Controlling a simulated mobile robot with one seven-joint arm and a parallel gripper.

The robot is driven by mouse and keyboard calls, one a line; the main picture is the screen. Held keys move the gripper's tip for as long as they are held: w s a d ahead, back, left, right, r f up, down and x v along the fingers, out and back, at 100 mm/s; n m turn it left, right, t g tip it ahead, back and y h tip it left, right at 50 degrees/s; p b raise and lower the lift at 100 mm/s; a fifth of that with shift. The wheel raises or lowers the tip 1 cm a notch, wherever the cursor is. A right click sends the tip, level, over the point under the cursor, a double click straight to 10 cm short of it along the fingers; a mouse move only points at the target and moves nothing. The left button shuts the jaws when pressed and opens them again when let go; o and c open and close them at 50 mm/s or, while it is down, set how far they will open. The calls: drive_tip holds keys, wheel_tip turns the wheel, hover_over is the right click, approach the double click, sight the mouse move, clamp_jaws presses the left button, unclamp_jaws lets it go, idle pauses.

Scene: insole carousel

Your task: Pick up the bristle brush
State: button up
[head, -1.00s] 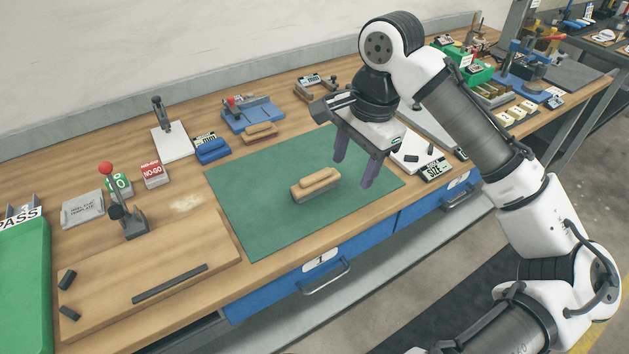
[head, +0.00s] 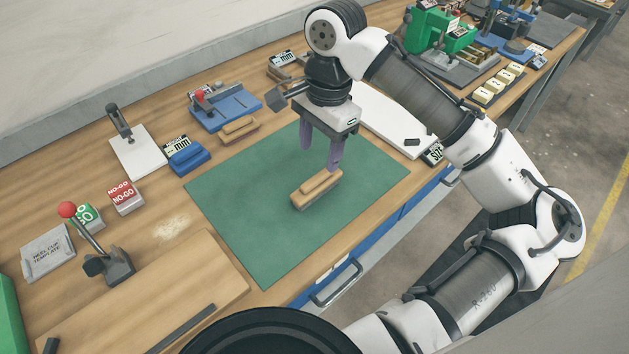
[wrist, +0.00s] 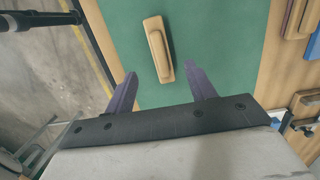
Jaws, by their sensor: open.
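The bristle brush (head: 317,190) has a light wooden body with a raised grip and a greyish band below. It lies on the green mat (head: 240,215). My gripper (head: 320,158) is open and empty, its two purple fingers pointing down above the mat, just behind the brush in the head view. In the wrist view the brush (wrist: 158,50) lies beyond the fingertips, roughly between their lines, slightly tilted. The fingers look apart from it. The exact height of the fingertips above the mat is hard to tell.
A similar wooden block with a reddish-brown base (head: 239,130) and a blue block (head: 188,160) stand behind the mat. A red-knobbed lever fixture (head: 105,262) and a wooden board (head: 170,290) are at left. A white plate (head: 392,128) lies right of the gripper. The mat around the brush is clear.

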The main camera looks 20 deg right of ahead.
sight(317, 176)
drive_tip(key=f, duration=0.3)
drive_tip(key=shift+s+a+f, duration=0.1)
drive_tip(key=shift+a+f, duration=0.15)
drive_tip(key=shift+f, duration=0.15)
drive_tip(key=shift+f+p, duration=0.75)
drive_tip(key=shift+f, duration=2.05)
drive_tip(key=c, duration=1.1)
